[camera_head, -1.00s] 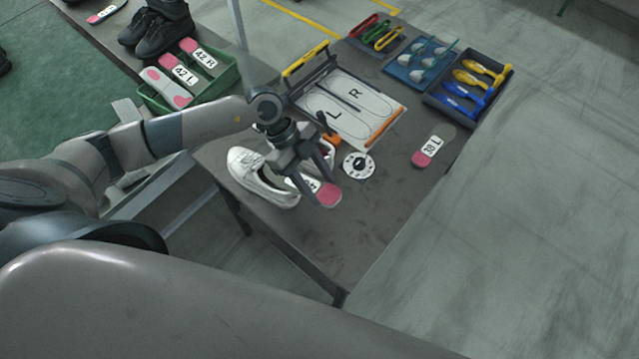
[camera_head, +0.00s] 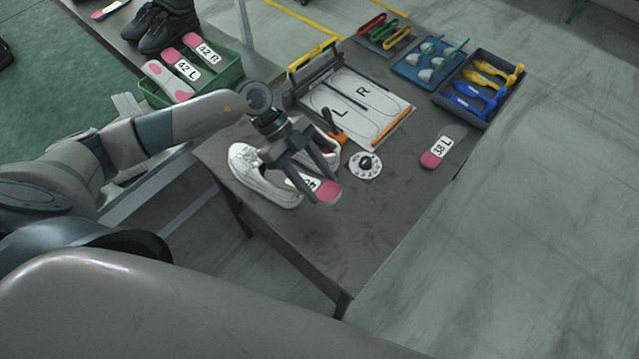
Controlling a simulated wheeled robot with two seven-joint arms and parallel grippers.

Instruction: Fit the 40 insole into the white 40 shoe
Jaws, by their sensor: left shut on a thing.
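My left gripper (camera_head: 318,188) is over the front part of the table and shut on a pink and white insole (camera_head: 326,192). The fingers cover most of its label, so its number cannot be read. The insole is beside the white shoe and partly in front of it. The white shoe (camera_head: 262,181) lies on the table at the left, its toe toward the front edge. A second white shoe (camera_head: 333,155) shows partly behind the gripper. My right gripper is not in view.
An insole marked 38 L (camera_head: 436,153) lies at the table's right. A green crate (camera_head: 226,76) holds 42 insoles. The table's front (camera_head: 345,230) is clear.

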